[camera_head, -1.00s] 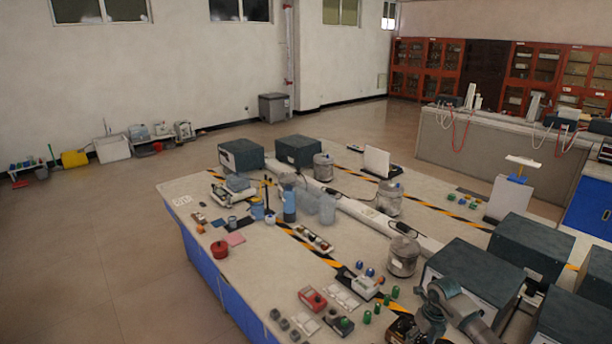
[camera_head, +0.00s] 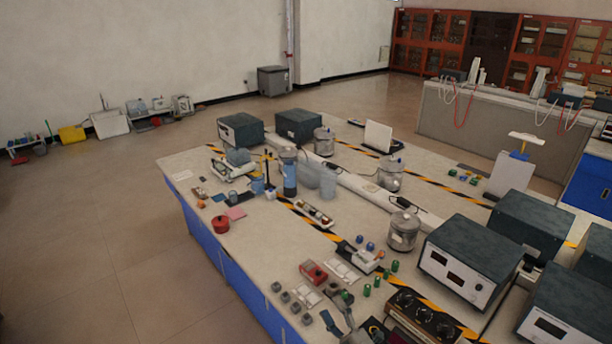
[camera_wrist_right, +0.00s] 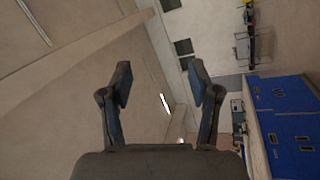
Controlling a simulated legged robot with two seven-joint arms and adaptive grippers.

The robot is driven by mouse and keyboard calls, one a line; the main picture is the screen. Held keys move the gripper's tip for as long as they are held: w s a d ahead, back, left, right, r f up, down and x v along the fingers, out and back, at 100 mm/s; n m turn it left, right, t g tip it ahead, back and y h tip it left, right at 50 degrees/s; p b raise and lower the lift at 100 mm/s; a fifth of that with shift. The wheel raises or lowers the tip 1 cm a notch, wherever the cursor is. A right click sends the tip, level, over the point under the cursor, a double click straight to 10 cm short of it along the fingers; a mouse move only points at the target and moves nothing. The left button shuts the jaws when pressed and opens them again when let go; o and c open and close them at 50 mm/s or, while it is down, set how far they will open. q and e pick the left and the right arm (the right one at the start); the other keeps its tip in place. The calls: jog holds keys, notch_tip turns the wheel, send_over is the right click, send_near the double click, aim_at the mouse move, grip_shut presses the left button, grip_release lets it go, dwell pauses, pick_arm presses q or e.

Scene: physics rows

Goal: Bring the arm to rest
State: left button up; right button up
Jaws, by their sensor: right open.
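My right gripper (camera_head: 350,326) is at the bottom edge of the head view, low at the near side of the lab bench (camera_head: 262,262). It is partly cut off by the frame. In the right wrist view its two dark fingers (camera_wrist_right: 158,84) stand wide apart with nothing between them. My left gripper is not in view.
Close to the right gripper are a red box (camera_head: 313,271), small grey blocks (camera_head: 285,297), green pieces (camera_head: 377,282) and a dark dial box (camera_head: 424,318). Large instrument boxes (camera_head: 468,262) stand to the right. Floor left of the bench (camera_head: 90,240) is clear.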

jog(key=s+d+f+m+g+h, duration=0.4)
jog(key=s+d+f+m+h, duration=0.5)
jog(key=d+f+m+h, duration=0.4)
jog(key=s+d+f+m+g+y, duration=0.1)
jog(key=s+f+m+g, duration=0.3)
jog(key=s, duration=0.7)
jog(key=s+f+m+g+y, duration=0.1)
jog(key=s+f+g, duration=0.55)
jog(key=s, duration=0.55)
notch_tip(320, 180, down, 26)
jog(key=s+g, duration=0.1)
jog(key=s, duration=0.1)
jog(key=s+d+f+g, duration=0.1)
jog(key=s+d+f, duration=0.2)
jog(key=s+f, duration=1.3)
jog(key=shift+s+d+f, duration=0.15)
jog(key=shift+s+f, duration=0.25)
jog(key=shift+s, duration=0.5)
